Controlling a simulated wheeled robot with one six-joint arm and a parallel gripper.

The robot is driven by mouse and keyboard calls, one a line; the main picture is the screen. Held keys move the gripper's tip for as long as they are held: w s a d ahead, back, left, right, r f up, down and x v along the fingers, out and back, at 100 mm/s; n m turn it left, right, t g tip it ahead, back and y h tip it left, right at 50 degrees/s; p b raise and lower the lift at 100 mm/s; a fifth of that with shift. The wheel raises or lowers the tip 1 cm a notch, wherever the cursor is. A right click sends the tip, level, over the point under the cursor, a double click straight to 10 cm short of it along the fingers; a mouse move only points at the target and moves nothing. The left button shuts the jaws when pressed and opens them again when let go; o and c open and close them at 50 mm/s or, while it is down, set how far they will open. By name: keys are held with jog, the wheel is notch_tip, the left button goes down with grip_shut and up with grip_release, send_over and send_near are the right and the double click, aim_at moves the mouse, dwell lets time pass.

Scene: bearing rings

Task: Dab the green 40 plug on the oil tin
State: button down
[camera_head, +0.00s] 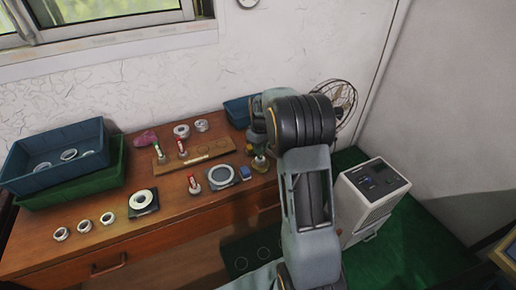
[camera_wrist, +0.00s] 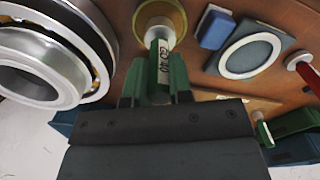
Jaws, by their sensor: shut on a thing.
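My gripper (camera_wrist: 158,85) is shut on the green 40 plug (camera_wrist: 160,62), whose label reads 40. The plug's silver end points at the table, over a round brass-coloured dish that looks like the oil tin (camera_wrist: 178,14). I cannot tell whether the end touches it. In the head view the tin (camera_head: 259,167) shows at the table's right part, below my gripper (camera_head: 258,150); my arm hides much of that area.
A blue block (camera_head: 246,173) and a grey disc in a white ring (camera_head: 221,177) lie just left of the tin. A red plug (camera_head: 193,184) stands beyond them. A large bearing (camera_wrist: 45,70) is close at the wrist view's left. Stacked crates (camera_head: 55,155) stand far left.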

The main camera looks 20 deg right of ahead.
jog(key=shift+r+p, duration=2.65)
jog(key=shift+r, duration=0.9)
